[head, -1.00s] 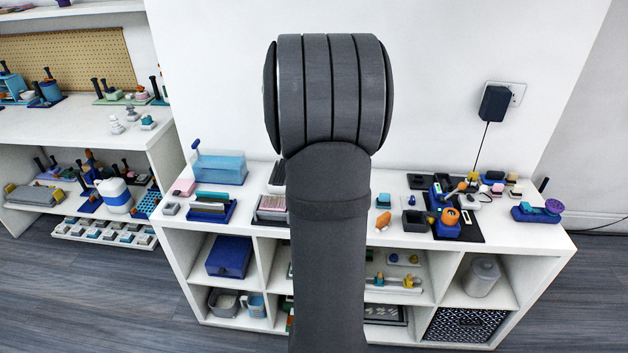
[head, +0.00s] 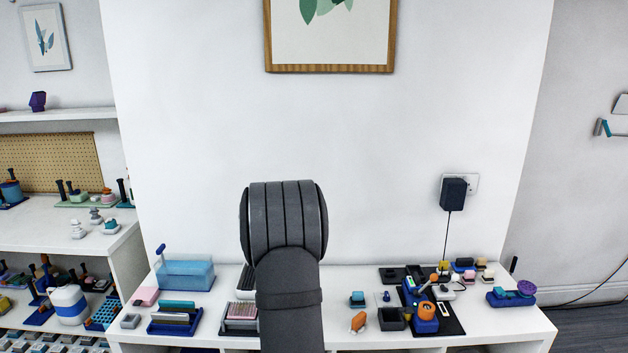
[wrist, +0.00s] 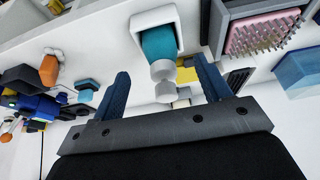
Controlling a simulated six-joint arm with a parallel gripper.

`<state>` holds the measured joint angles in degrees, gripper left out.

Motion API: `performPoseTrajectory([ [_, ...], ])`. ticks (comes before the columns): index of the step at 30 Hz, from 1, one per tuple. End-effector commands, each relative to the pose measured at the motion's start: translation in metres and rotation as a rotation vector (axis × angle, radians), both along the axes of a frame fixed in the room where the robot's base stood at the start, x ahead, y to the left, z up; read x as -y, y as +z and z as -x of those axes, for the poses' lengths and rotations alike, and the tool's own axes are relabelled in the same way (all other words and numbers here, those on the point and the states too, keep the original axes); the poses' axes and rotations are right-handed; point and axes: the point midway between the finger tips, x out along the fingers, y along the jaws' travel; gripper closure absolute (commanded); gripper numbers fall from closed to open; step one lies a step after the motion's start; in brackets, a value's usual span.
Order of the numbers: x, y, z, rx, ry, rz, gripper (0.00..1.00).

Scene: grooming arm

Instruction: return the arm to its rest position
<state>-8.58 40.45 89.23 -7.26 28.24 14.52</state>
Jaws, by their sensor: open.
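My gripper (wrist: 160,88) shows in the wrist view with its two blue fingers spread apart and nothing held between them. In the head view my dark grey arm rises in the middle, in front of the white shelf unit (head: 370,335). My gripper itself does not show in the head view.
A blue translucent box (head: 185,275) stands at the left of the shelf top. A black mat (head: 452,322) with several small tools lies at the right, beside a purple-and-blue piece (head: 512,294). A black wall plug (head: 454,194) with a cord hangs above.

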Motion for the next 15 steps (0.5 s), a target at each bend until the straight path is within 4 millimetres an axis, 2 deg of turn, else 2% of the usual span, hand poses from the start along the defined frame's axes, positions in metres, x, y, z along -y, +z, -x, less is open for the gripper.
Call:
performPoseTrajectory([
  [6,0.0,-0.032,-0.012,-0.002,0.0,0.0,0.3],
  [15,0.0,-0.051,-0.021,0.0,0.0,0.0,0.3],
])
